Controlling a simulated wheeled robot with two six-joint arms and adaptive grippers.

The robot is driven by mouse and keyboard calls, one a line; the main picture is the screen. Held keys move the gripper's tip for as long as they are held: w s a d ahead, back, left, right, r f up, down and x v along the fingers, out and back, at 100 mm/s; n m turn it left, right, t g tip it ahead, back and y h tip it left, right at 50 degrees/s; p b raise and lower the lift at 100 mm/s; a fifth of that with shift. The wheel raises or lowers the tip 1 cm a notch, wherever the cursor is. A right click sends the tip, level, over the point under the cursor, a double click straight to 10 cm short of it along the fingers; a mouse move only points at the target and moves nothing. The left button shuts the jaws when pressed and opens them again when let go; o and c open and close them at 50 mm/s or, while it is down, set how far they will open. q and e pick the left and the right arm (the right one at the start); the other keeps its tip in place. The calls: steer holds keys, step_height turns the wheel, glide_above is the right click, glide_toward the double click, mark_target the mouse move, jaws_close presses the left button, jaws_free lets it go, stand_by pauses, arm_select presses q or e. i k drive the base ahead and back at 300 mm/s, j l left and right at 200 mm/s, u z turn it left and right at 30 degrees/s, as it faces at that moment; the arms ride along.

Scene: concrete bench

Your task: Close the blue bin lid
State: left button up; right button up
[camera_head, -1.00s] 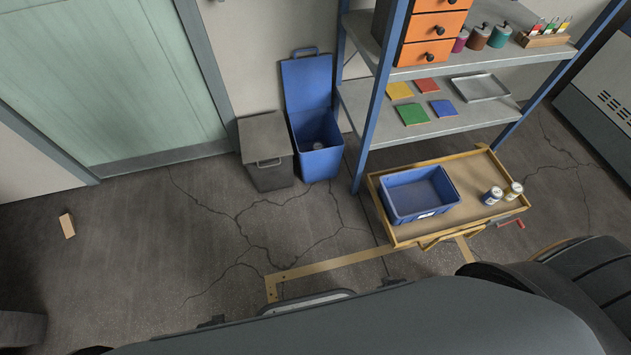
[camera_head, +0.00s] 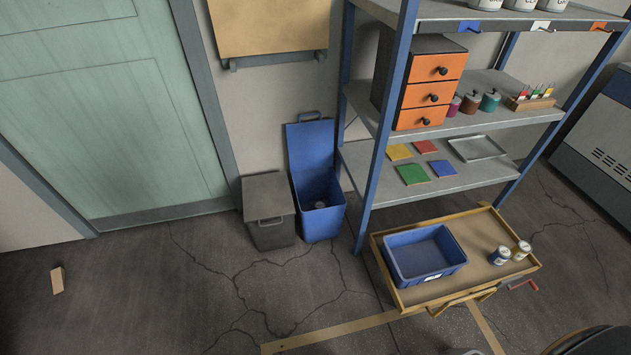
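The blue bin (camera_head: 319,205) stands on the floor against the wall, left of the shelf unit. Its blue lid (camera_head: 311,144) is open, standing upright against the wall, with a handle loop at its top edge. A small pale round item (camera_head: 320,204) shows inside the bin. Neither of my grippers is in view.
A grey bin (camera_head: 268,213) with a shut lid stands directly left of the blue bin. The blue-posted shelf (camera_head: 463,180) is to the right. A wooden tray cart (camera_head: 483,266) carries a blue crate (camera_head: 396,274) and two cans. The cracked floor in front of the bins is clear.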

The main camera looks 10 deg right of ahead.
mark_target(310, 144)
steer(key=i, duration=1.45)
